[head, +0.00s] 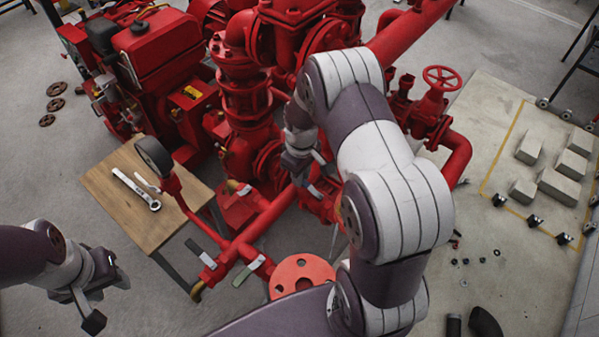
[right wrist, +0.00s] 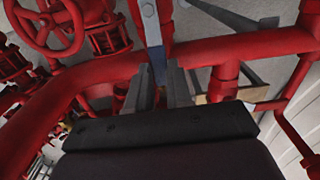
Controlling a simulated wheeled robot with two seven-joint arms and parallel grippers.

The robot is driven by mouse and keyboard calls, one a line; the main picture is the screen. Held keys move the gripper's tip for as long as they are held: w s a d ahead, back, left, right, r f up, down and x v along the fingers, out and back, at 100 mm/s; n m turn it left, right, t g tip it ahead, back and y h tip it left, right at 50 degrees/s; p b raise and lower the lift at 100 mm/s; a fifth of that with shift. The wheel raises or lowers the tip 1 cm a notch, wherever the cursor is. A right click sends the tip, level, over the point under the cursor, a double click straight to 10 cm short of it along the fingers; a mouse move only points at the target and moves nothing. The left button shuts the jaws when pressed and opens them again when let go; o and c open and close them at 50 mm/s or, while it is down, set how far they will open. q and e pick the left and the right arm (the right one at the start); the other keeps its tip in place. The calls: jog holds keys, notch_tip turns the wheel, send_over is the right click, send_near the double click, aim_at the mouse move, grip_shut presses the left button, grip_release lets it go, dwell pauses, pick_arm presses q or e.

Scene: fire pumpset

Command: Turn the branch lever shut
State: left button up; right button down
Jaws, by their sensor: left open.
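A flat grey lever (right wrist: 152,38) with a bolt at its top runs down between the two fingers of my right gripper (right wrist: 160,82) in the right wrist view. The fingers lie close along both its sides, and its lower end is hidden. In the head view my right gripper (head: 303,163) is over the red pipework, partly hidden by its own arm. Two other levers stand on the front pipe, one with a grey handle (head: 201,254) and one with a green handle (head: 247,272). My left gripper (head: 88,305) is open and empty at the lower left.
A wooden table (head: 120,208) holds a wrench (head: 137,190) at the left. A red handwheel valve (head: 440,80) stands at the right; a red handwheel (right wrist: 45,25) shows in the right wrist view. Grey blocks (head: 560,187) lie on the right-hand slab. A round flange (head: 301,275) is in front.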

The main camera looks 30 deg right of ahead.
jog(key=shift+s, duration=0.1)
jog(key=shift+s+a+r+n+p, duration=0.1)
jog(key=shift+s+a+n+p, duration=0.15)
jog(key=shift+n, duration=0.4)
jog(key=shift+s+a+n+p, duration=0.1)
jog(key=shift+a+n+p, duration=0.25)
jog(key=shift+n, duration=0.3)
jog(key=s+a+n+p, duration=0.2)
jog(key=s+n+p, duration=0.3)
jog(key=n, duration=1)
jog(key=shift+s, duration=0.85)
jog(key=shift+n, duration=0.3)
jog(key=c, duration=1)
grip_release()
jog(key=shift+d, duration=0.15)
